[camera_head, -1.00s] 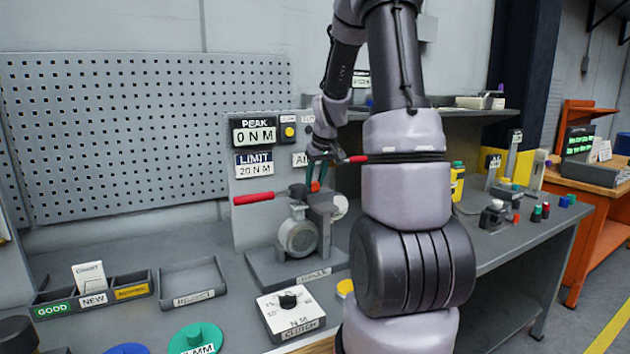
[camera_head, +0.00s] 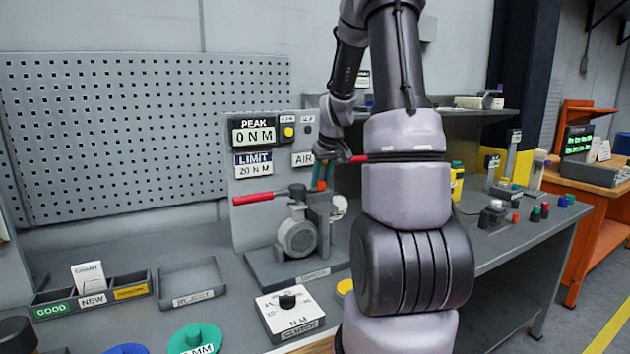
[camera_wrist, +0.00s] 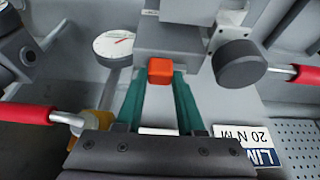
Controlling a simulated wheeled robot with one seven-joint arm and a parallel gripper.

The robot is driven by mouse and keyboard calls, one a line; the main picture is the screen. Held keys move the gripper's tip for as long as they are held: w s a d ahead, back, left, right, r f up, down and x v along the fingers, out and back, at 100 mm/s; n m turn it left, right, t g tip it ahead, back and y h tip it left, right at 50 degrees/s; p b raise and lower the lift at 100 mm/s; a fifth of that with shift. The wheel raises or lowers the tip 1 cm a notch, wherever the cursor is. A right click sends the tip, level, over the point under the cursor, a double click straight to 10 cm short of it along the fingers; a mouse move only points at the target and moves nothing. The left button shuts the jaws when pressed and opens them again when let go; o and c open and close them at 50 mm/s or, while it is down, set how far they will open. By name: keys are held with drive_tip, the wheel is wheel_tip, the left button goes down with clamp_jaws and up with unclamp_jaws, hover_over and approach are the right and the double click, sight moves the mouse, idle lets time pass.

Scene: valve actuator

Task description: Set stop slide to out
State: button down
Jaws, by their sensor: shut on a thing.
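The valve actuator (camera_head: 297,238) stands upright on its grey fixture base on the bench. A small orange block (camera_wrist: 160,71), seemingly the stop slide's grip, sits at a grey metal block in the wrist view. My gripper (camera_wrist: 161,82) has teal fingers on both sides of the orange block and is shut on it. The slide's track and any in or out marking are not readable.
A red-handled lever (camera_head: 253,198) reaches left from the fixture top. Another red handle (camera_wrist: 28,113) is left of my fingers in the wrist view. A round gauge (camera_wrist: 114,47) is close by. The panel with PEAK and LIMIT displays (camera_head: 253,131) stands behind.

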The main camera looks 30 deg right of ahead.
drive_tip(key=shift+d, duration=0.35)
drive_tip(key=c, duration=0.5)
unclamp_jaws()
drive_tip(key=v, duration=1)
drive_tip(key=shift+s+a+r, duration=0.1)
drive_tip(key=shift+s+r, duration=0.15)
drive_tip(key=shift+r, duration=0.1)
drive_tip(key=s+a+r+m+t, duration=0.1)
drive_tip(key=s+a+r, duration=0.1)
drive_tip(key=s+a, duration=0.4)
drive_tip(key=s+a+r+m+t+y, duration=0.1)
drive_tip(key=s+a+r+m, duration=0.1)
drive_tip(key=s+a, duration=0.4)
drive_tip(key=s+a+r+m, duration=0.1)
drive_tip(key=s+a+r, duration=0.3)
drive_tip(key=s, duration=0.6)
drive_tip(key=shift+s+a+r+m+t+y, duration=0.1)
drive_tip(key=shift+s+a+m+t+y, duration=0.1)
drive_tip(key=shift+a, duration=0.45)
drive_tip(key=shift+s+a+r+m+t+y, duration=0.1)
drive_tip(key=shift+a+t+y, duration=0.1)
drive_tip(key=shift+a, duration=0.45)
